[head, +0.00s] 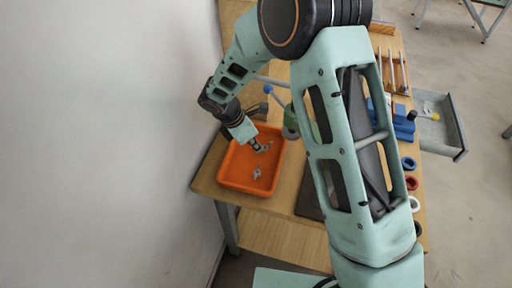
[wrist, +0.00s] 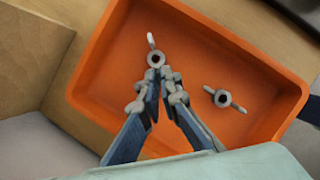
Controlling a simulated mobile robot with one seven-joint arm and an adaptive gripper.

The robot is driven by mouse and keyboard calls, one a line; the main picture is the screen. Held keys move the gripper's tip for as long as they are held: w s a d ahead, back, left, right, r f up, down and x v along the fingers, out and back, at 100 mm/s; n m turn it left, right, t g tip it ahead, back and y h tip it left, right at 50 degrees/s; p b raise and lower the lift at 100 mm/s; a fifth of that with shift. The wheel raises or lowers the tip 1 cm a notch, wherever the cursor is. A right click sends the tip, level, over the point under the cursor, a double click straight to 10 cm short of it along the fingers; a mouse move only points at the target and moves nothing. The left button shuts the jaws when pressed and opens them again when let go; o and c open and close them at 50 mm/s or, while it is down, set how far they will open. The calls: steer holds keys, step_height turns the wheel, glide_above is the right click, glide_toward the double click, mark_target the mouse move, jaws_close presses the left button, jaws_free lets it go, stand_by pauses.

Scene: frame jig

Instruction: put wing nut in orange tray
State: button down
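The orange tray (head: 226,182) stands on the wooden table and fills much of the wrist view (wrist: 92,62). My gripper (head: 261,149) is over the inside of the tray, pointing down. In the wrist view its fingers (wrist: 158,88) are close together with a grey wing nut (wrist: 154,58) at their tips. One wing and the ring of this nut stick out beyond the tips; its other wing is hidden between them. A second grey wing nut (wrist: 223,98) lies on the tray floor, to the right of my fingers. It also shows in the head view (head: 257,174).
A wooden block or box (wrist: 30,55) is left of the tray in the wrist view. Blue fixtures (head: 403,122) and coloured rings (head: 411,183) are on the table's right side. An open grey drawer (head: 447,120) juts out at right. A wall is close on the left.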

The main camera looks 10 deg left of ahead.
steer(key=shift+f, duration=0.15)
steer(key=c, duration=2.2)
jaws_free()
steer(key=shift+o, duration=0.2)
steer(key=v, duration=0.8)
steer(key=shift+b, duration=0.45)
